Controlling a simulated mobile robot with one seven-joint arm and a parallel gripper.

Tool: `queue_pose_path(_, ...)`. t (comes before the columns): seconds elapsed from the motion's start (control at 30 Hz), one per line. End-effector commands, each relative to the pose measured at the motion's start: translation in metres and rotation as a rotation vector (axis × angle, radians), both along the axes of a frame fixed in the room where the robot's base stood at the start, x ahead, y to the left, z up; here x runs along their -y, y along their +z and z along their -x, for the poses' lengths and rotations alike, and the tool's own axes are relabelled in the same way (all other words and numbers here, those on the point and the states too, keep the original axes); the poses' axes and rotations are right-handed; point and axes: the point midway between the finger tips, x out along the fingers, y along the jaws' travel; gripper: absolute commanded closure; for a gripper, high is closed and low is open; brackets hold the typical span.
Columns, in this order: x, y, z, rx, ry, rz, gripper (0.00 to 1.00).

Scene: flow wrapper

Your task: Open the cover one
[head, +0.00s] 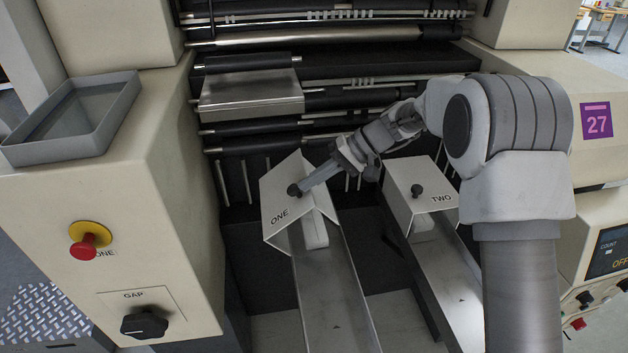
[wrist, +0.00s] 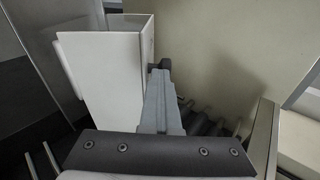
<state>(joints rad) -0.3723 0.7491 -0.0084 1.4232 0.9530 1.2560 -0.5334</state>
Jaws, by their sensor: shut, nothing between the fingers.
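Cover ONE (head: 282,215) is a white folded cover with a dark knob (head: 294,190), over the left chute. It sits at a different angle from cover TWO, turned and apparently tilted. A white block (head: 316,230) shows under its open front. My gripper (head: 305,186) is shut and empty, its tips right beside the knob; I cannot tell whether they touch. In the wrist view the cover (wrist: 105,85) stands to the left of my gripper (wrist: 160,73), with the dark knob (wrist: 165,63) at the fingertips. The cover's hinge is hidden.
Cover TWO (head: 408,190) lies over the right chute, behind my forearm. Metal chutes (head: 335,290) run toward me. Rollers and a metal plate (head: 250,97) are behind. A grey tray (head: 70,125), red button (head: 88,246) and gap dial (head: 144,323) are on the left housing.

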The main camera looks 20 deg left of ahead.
Motion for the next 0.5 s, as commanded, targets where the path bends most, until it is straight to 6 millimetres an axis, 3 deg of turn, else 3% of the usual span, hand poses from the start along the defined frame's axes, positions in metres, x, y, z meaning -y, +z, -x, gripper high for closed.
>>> queue_pose_path(0.5, -0.027, 0.011, 0.017, 0.076, 0.007, 0.119, 1.00)
